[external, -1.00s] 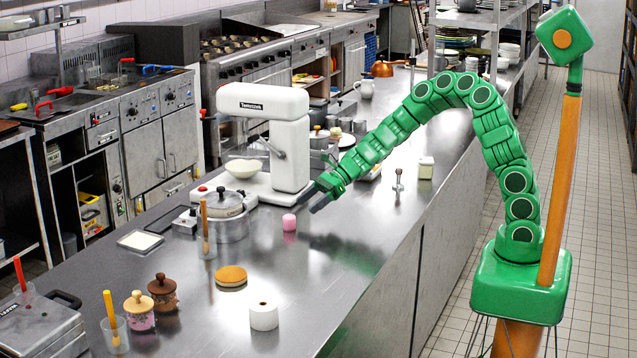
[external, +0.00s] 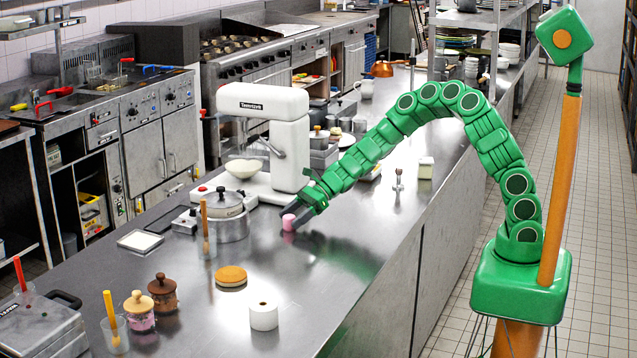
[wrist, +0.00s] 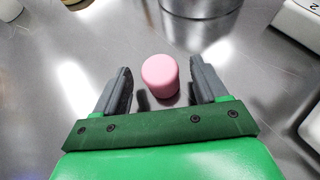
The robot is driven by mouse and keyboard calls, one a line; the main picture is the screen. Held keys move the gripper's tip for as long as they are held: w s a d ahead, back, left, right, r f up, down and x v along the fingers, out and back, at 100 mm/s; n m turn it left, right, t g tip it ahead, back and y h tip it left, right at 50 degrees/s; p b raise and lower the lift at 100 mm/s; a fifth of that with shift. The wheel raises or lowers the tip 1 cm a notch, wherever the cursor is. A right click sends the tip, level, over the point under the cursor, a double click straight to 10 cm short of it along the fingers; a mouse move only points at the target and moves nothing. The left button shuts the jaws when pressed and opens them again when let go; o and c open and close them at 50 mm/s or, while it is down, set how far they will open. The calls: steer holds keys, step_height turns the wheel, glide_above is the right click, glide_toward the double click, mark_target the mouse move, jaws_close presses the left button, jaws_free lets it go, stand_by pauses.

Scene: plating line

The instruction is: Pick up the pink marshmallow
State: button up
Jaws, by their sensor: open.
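The pink marshmallow (external: 289,222) stands on the steel counter (external: 330,262), in front of the white mixer. In the wrist view the pink marshmallow (wrist: 160,76) is near the middle, between and slightly beyond the tips of my gripper's two grey fingers. My gripper (external: 293,215) is low at the marshmallow in the external view, and its fingers partly overlap it there. In the wrist view my gripper (wrist: 159,78) is open, with a gap visible on both sides of the marshmallow. I see no finger touching it.
The white mixer (external: 292,155) stands close behind the marshmallow. A lidded steel pot (external: 232,226) is to its left. A round orange-brown item (external: 231,276) and a white roll (external: 264,317) are nearer the front. The counter to the right of these is clear.

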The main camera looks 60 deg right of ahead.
steer(key=c, duration=0.8)
steer(key=shift+o, duration=0.2)
